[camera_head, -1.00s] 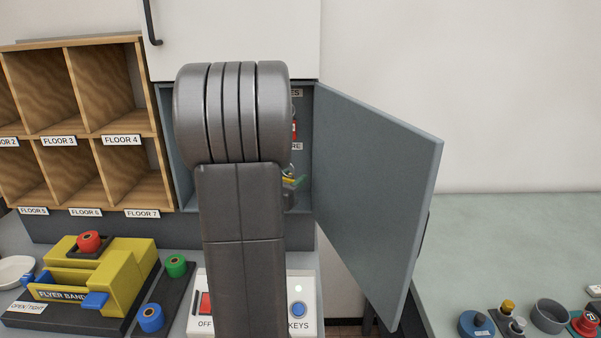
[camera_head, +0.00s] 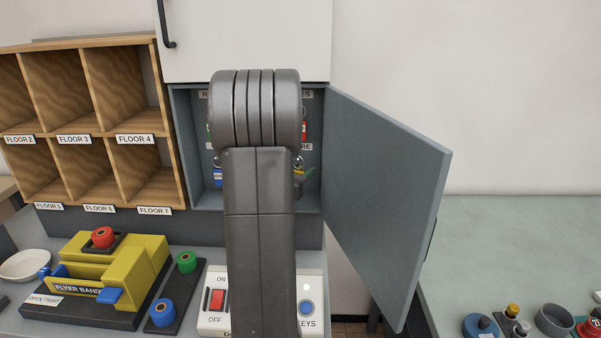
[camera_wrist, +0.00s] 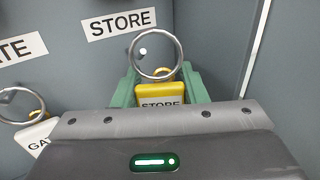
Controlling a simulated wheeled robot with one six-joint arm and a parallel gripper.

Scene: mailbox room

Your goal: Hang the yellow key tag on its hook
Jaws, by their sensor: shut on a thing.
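The yellow key tag (camera_wrist: 160,95), marked STORE, is between the green fingers of my gripper (camera_wrist: 160,84) in the wrist view. The gripper is shut on it. Its metal ring (camera_wrist: 179,61) stands up above the tag. A hook with a pale tip (camera_wrist: 143,51) shows through the ring, below the STORE label (camera_wrist: 121,22). I cannot tell whether the ring is around the hook or in front of it. In the head view, my arm hides most of the gripper; a bit of yellow (camera_head: 298,173) shows at its right edge inside the key cabinet (camera_head: 183,140).
A white GATE tag (camera_wrist: 40,133) hangs by its ring to the left. In the head view, blue (camera_head: 218,177) and red (camera_head: 303,130) tags hang in the cabinet. The open cabinet door (camera_head: 385,200) stands on the right. A switch panel (camera_head: 215,323) lies below.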

